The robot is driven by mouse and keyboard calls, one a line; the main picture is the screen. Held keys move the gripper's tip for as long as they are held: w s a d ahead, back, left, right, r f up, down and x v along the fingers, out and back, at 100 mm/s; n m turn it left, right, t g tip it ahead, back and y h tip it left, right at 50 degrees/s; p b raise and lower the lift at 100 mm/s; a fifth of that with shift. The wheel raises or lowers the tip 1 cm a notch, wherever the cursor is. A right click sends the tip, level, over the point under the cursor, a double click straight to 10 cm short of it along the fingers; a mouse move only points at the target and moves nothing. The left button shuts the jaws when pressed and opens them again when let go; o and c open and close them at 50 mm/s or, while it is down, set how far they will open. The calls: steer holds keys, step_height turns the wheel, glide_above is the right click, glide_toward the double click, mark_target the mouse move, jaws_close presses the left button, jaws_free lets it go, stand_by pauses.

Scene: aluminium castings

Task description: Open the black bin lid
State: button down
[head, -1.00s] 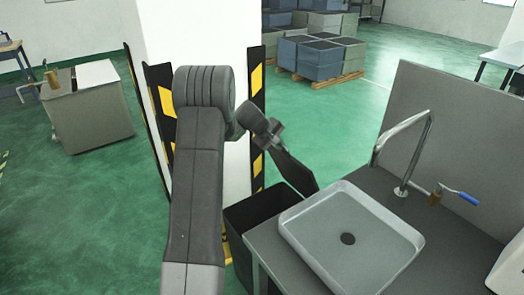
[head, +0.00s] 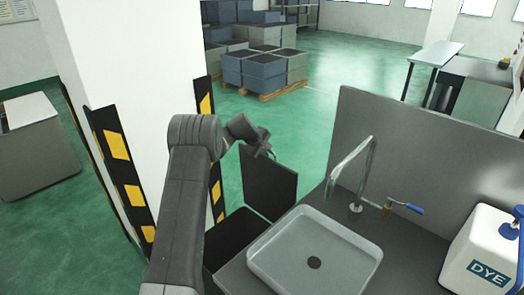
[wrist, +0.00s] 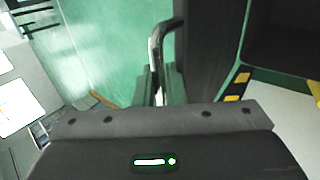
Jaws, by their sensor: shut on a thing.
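The black bin (head: 228,240) stands on the floor between the pillar and the sink counter. Its black lid (head: 268,183) stands up, close to upright, and the bin's top shows open. My gripper (head: 266,152) is at the lid's upper edge and shut on the lid's handle; the fingertips are small and dark in the head view.
A counter with a grey sink basin (head: 315,255), a curved tap (head: 352,170) and a white DYE container (head: 485,255) is at right. A white pillar (head: 130,80) with yellow-black guards stands left of my arm. Green floor behind the lid is clear up to stacked crates (head: 262,70).

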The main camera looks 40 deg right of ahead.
steer(key=c, duration=1.6)
jaws_free()
steer(key=shift+a, duration=0.1)
steer(key=b+v, duration=0.3)
steer(key=v, duration=1)
steer(key=shift+a+r+b, duration=0.15)
steer(key=shift+r+b, duration=0.15)
steer(key=shift+r, duration=0.1)
steer(key=p+x, duration=0.3)
steer(key=x, duration=1)
steer(key=shift+d+f+p, duration=0.25)
steer(key=shift+f+p, duration=0.05)
steer(key=shift+f, duration=0.1)
